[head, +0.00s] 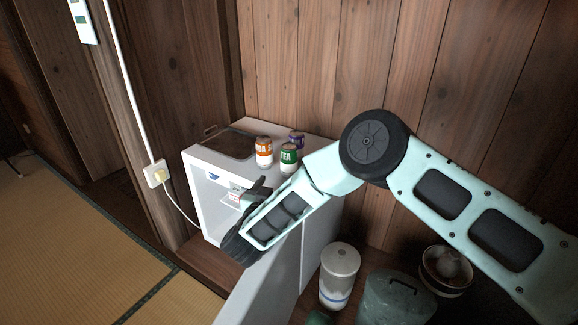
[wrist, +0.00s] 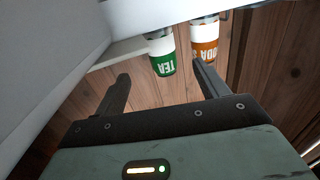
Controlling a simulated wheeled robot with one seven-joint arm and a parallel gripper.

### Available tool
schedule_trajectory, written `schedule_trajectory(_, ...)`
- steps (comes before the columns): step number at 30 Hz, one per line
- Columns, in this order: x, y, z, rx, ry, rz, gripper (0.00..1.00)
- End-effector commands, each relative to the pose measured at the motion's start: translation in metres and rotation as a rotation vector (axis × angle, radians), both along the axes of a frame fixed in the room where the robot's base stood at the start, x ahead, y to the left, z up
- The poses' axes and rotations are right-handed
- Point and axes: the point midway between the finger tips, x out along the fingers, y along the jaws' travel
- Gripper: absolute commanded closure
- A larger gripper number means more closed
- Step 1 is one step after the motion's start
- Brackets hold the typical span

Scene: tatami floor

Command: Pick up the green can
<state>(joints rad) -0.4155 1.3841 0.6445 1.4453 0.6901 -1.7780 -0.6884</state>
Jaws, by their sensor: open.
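The green can (head: 289,157), labelled TEA, stands upright on top of a white fridge-like cabinet (head: 312,128). In the wrist view the green can (wrist: 162,58) appears upside down, beyond my fingertips and roughly between their lines. My gripper (wrist: 163,82) is open and empty, with a gap between it and the can. In the head view my forearm hides most of the gripper; a dark part of it shows in front of the cabinet, below the cans.
An orange soda can (head: 264,152) stands just left of the green can, and a purple can (head: 296,139) behind it. The orange can (wrist: 204,42) also shows in the wrist view. The cabinet's door (head: 262,290) stands open. A white canister (head: 339,275) and a bin stand below right.

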Motion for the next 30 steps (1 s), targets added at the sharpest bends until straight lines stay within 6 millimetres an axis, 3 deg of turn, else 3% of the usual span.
schedule_trajectory(9,0.058,-0.02,-0.002,0.002,-0.001,-0.001,0.27)
schedule_trajectory(17,0.076,-0.025,-0.002,0.001,0.001,0.002,0.27)
schedule_trajectory(25,0.111,-0.038,-0.003,0.003,0.0,0.0,0.27)
schedule_trajectory(30,0.119,-0.039,-0.001,0.0,0.001,0.003,0.27)
